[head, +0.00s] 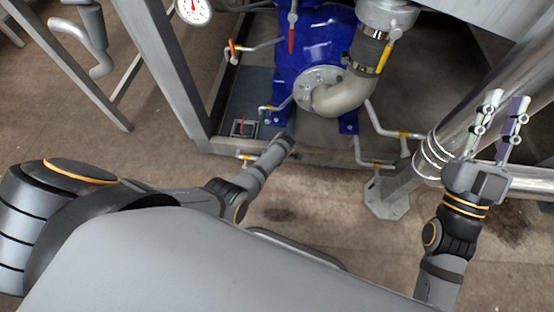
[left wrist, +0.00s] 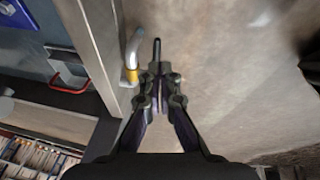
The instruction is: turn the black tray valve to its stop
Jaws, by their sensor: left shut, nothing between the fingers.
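A bent grey pipe with a yellow band (left wrist: 131,72) comes out of the metal frame's edge in the left wrist view; in the head view a yellow-banded pipe end (head: 247,156) shows low on the frame. A thin dark rod (left wrist: 157,48) stands just beyond my left fingertips, right of that pipe; it may be the black valve handle, but I cannot tell for sure. My left gripper (left wrist: 158,82) is shut and empty, pointing at the rod; whether they touch is unclear. In the head view its fingers are hardly visible. My right gripper (head: 501,115) is open and empty at the right.
A blue pump (head: 312,45) with a grey elbow pipe stands behind the metal frame. A red handle (left wrist: 67,84) lies inside the frame, left of my left gripper. Shiny pipes (head: 432,152) run close to my right gripper. Bare floor (head: 300,205) lies in front of the frame.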

